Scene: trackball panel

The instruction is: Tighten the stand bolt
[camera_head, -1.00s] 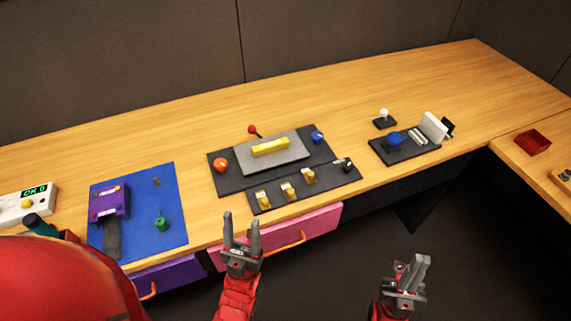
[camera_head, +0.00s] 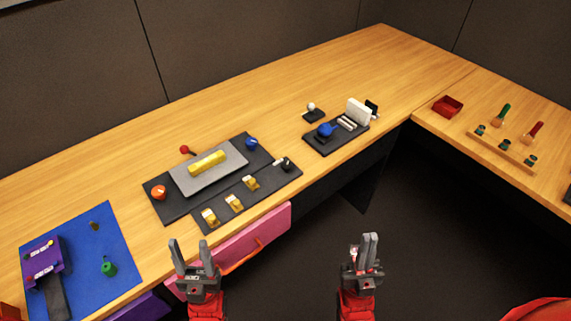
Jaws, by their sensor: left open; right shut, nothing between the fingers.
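The dark trackball panel (camera_head: 318,148) lies near the table's front edge, right of centre. It carries a blue ball (camera_head: 325,129), light strips (camera_head: 347,122) and an upright white plate (camera_head: 358,111) with a dark piece behind it. I cannot pick out the stand bolt at this size. My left gripper (camera_head: 190,243) is open and empty, in front of the pink drawer. My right gripper (camera_head: 369,238) is shut and empty, over the dark floor gap below the panel in the picture. Both grippers are apart from the panel.
A dark control board (camera_head: 170,207) and a blue mat (camera_head: 85,285) lie left. On the right table are a red tray (camera_head: 447,106) and a wooden rack (camera_head: 500,150) with green- and red-handled tools. The pink drawer (camera_head: 270,229) has an orange handle.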

